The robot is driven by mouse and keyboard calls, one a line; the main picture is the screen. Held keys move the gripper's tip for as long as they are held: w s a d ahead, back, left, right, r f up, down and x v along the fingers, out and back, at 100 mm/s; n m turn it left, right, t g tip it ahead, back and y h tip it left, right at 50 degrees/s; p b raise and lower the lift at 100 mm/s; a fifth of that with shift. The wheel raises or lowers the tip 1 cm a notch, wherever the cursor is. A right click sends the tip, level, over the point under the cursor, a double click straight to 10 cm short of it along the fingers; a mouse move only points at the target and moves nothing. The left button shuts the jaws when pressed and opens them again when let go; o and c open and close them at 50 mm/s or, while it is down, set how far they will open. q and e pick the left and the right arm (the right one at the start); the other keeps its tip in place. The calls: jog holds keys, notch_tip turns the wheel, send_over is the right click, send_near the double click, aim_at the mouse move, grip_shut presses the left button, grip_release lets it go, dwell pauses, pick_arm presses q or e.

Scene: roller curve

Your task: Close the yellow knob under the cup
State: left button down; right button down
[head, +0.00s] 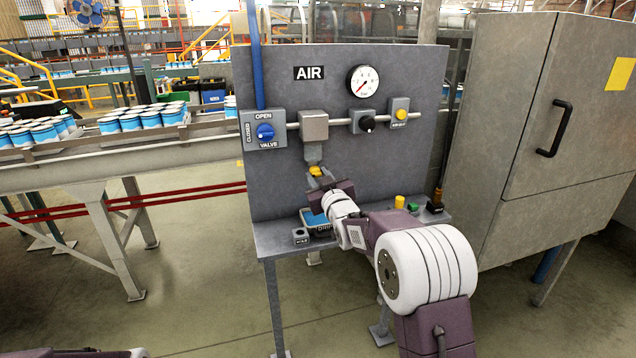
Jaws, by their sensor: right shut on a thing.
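The small yellow knob (316,170) sits at the bottom of the grey cup (313,152), which hangs under a square metal block on the upright grey panel (400,150). My right gripper (318,175) reaches up to the knob from below and in front, and is shut on it. Its fingers and wrist hide part of the knob, so how far it is turned cannot be told. Of my left arm only a bit shows at the bottom left edge; its gripper is out of view.
Left of the cup is a blue valve dial (265,131). To the right are a black knob (366,123), a gauge (362,81) and a yellow button (401,114). A shelf (275,240) below holds a blue tray (317,219) and small parts. A grey cabinet (500,110) stands right.

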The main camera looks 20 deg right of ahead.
jog(key=c, duration=1.1)
grip_release()
jog(key=shift+s, duration=0.1)
jog(key=s+b, duration=0.1)
jog(key=s, duration=0.8)
jog(key=shift+d, duration=0.15)
